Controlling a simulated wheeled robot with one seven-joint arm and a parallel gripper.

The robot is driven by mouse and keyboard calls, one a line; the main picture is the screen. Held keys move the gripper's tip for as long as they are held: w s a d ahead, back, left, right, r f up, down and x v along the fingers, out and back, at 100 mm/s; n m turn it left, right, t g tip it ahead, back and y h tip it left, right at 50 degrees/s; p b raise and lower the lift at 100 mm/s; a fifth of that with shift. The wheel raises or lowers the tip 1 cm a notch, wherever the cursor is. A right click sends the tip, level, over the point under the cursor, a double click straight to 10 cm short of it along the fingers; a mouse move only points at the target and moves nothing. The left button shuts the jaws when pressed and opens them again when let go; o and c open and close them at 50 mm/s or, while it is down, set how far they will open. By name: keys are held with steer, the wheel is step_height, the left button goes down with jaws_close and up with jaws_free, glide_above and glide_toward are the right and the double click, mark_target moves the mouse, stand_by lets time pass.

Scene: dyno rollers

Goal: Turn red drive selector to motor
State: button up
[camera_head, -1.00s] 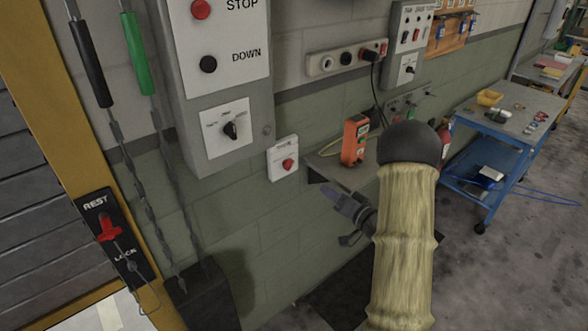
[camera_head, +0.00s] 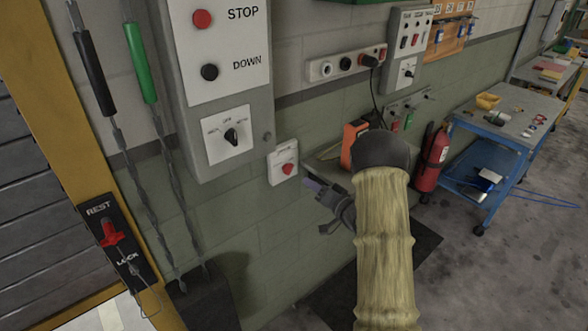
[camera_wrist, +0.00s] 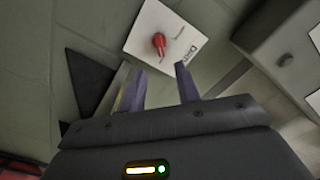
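The red drive selector (camera_head: 288,169) is a small red knob on a white plate (camera_head: 275,176), on the green wall below the grey control box. In the wrist view the red knob (camera_wrist: 158,42) stands on its tilted white plate (camera_wrist: 139,40), with partly legible lettering beside it. My gripper (camera_head: 312,186) is just right of and below the plate in the head view. In the wrist view my gripper (camera_wrist: 160,76) is open and empty, its two purple fingers apart. The knob lies beyond the fingertips, between their lines, and does not appear touched. The selector's exact setting is too small to read.
The grey control box (camera_head: 219,82) carries STOP and DOWN buttons and a black rotary switch (camera_head: 232,136). An orange device (camera_head: 354,143) is on a shelf behind my arm. A red REST/LOCK lever (camera_head: 112,233) is on the yellow post. A fire extinguisher (camera_head: 431,160) and blue cart (camera_head: 490,150) stand right.

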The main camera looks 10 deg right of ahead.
mark_target(288, 169)
steer(key=p+x, duration=0.1)
steer(key=x, duration=0.8)
steer(key=shift+w+a+p, duration=0.2)
steer(key=shift+w+p, duration=0.15)
steer(key=shift+p, duration=0.05)
steer(key=c, duration=0.7)
